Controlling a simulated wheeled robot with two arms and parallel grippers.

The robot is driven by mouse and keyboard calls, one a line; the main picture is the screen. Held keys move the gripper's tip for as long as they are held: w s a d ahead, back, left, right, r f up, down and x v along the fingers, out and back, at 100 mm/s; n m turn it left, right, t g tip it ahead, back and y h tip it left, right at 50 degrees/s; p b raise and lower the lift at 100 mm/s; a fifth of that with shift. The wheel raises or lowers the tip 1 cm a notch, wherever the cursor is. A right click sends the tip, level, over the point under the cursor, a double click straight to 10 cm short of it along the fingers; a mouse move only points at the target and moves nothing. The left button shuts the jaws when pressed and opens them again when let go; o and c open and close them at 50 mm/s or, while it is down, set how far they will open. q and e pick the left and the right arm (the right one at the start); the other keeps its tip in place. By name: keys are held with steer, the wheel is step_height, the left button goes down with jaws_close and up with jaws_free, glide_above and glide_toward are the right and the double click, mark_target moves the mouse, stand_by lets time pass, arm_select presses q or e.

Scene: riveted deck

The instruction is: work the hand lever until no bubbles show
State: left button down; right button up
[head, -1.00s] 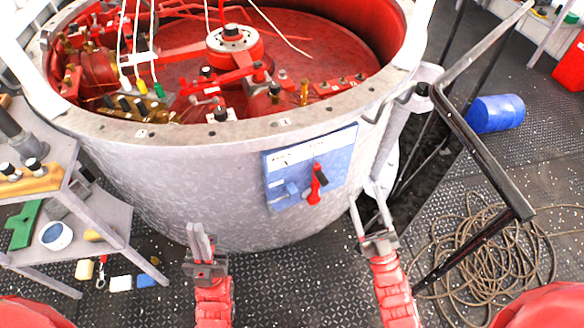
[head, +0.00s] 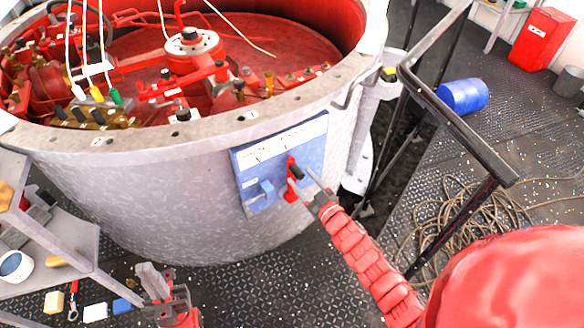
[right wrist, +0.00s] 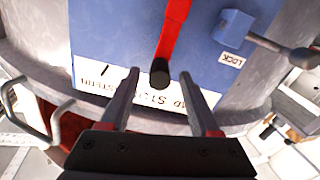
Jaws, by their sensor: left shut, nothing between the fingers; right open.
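The hand lever (head: 292,176) is a red bar with a black grip, mounted on a blue panel (head: 310,139) on the grey tank's side. In the right wrist view the red bar (right wrist: 173,28) ends in the black grip (right wrist: 160,73). My right gripper (head: 301,182) is open at the lever. In the wrist view its fingers (right wrist: 158,78) lie on either side of the grip, with gaps showing; I cannot tell how deep the grip sits between them. My left gripper (head: 150,272) is shut and empty, low in front of the tank. I make out no bubbles.
A blue latch block (right wrist: 232,27) beside a LOCK label sits near the lever. A black railing (head: 455,118) stands right of the tank, with coiled rope (head: 455,225) on the deck. A shelf unit (head: 75,240) stands at left. A blue drum (head: 463,95) lies farther back.

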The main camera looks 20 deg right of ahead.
mark_target(292, 167)
steer(key=x, duration=0.5)
steer(key=shift+w+a, duration=0.1)
steer(key=shift+w, duration=0.3)
jaws_close()
stand_by(1.0)
